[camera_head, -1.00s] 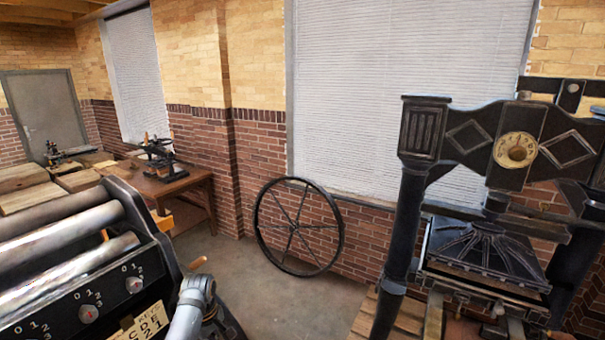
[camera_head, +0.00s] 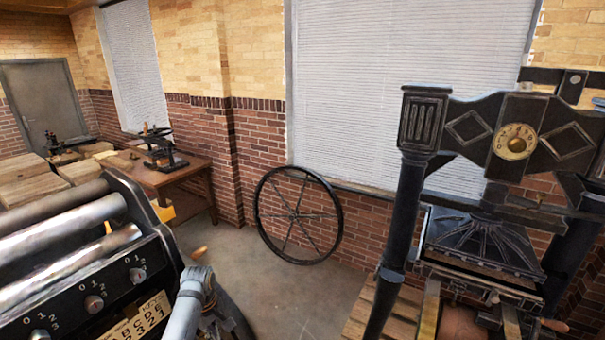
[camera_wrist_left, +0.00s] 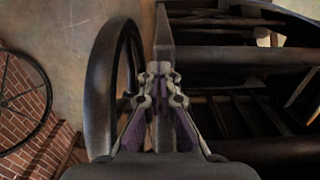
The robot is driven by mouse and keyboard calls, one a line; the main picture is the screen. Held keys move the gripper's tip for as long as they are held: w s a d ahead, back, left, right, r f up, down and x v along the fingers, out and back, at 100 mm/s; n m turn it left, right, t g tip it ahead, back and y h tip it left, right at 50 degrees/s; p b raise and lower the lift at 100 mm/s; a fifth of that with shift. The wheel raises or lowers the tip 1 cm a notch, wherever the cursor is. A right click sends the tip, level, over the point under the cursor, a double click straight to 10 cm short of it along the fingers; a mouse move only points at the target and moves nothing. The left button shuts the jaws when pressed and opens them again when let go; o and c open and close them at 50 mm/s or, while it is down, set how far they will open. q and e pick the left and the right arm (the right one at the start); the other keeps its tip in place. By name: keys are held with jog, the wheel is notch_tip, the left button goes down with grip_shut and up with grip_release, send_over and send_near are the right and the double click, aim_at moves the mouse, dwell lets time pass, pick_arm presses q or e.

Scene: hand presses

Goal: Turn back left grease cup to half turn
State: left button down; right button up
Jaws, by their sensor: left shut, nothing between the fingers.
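On the black roller press at lower left of the head view, round knobs sit beside 0-1-2-3 scales: an upper knob (camera_head: 137,275), a middle knob (camera_head: 94,304) and a lower knob (camera_head: 40,335). I cannot tell whether any of these is the back left grease cup, or how far it is turned. My left gripper (camera_wrist_left: 160,72) is shut and empty in the left wrist view. It is over the press side, beside a dark wheel rim (camera_wrist_left: 112,75). No grease cup is clear in that view. My right gripper is out of view.
A lettered plate (camera_head: 142,322) is on the roller press. A large spoked wheel (camera_head: 258,215) leans on the brick wall. A black hand press with a brass dial (camera_head: 515,141) stands at right. Bare floor (camera_head: 240,268) lies between the presses.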

pick_arm(q)
jog(key=shift+s+a, duration=0.4)
jog(key=shift+s, duration=0.15)
jog(key=shift+s+a, duration=0.25)
dwell(0.4)
jog(key=shift+s+d, duration=0.1)
jog(key=shift+s, duration=0.05)
jog(key=r, duration=0.6)
jog(key=shift+s+d, duration=0.1)
jog(key=shift+s, duration=0.1)
jog(key=shift+f, duration=0.1)
